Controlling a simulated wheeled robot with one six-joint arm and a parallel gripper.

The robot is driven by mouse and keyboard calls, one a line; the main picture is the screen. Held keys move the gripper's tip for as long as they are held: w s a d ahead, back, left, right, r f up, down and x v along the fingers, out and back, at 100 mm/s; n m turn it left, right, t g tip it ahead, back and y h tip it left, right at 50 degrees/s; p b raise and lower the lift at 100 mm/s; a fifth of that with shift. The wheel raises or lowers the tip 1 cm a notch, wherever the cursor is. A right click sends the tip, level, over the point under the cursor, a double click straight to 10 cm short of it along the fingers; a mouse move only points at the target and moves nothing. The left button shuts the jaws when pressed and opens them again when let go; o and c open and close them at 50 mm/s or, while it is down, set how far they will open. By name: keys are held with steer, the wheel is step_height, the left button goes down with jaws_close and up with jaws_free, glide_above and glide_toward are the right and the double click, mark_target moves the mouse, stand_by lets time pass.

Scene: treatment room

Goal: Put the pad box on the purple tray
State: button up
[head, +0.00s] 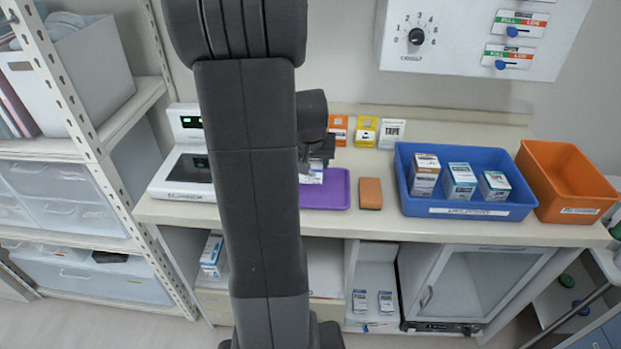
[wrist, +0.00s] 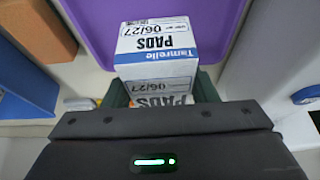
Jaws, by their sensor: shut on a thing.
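The pad box (wrist: 157,45) is a small white and blue carton marked "PADS" and "06/27". My gripper (wrist: 163,92) is shut on it in the wrist view, with dark fingers at its two sides. In the head view the box (head: 312,175) shows partly below my gripper (head: 317,160), over the purple tray (head: 335,195). My arm hides the tray's left part. The tray (wrist: 95,25) also lies behind the box in the wrist view. I cannot tell whether the box touches the tray.
A brown block (head: 370,193) lies right of the tray. A blue bin (head: 470,209) with cartons and an orange bin (head: 570,180) stand further right. Orange, yellow and white packets (head: 365,131) stand behind. A scale (head: 185,172) stands left of my arm.

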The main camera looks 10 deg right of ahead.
mark_target(312, 190)
steer(key=shift+f, duration=3.15)
steer(key=shift+f, duration=0.1)
steer(key=shift+f, duration=0.15)
steer(key=o, duration=1)
steer(key=shift+s+r, duration=0.1)
steer(key=shift+r, duration=0.55)
steer(key=v, duration=1.1)
steer(key=shift+s+a, duration=0.1)
steer(key=shift+s, duration=0.1)
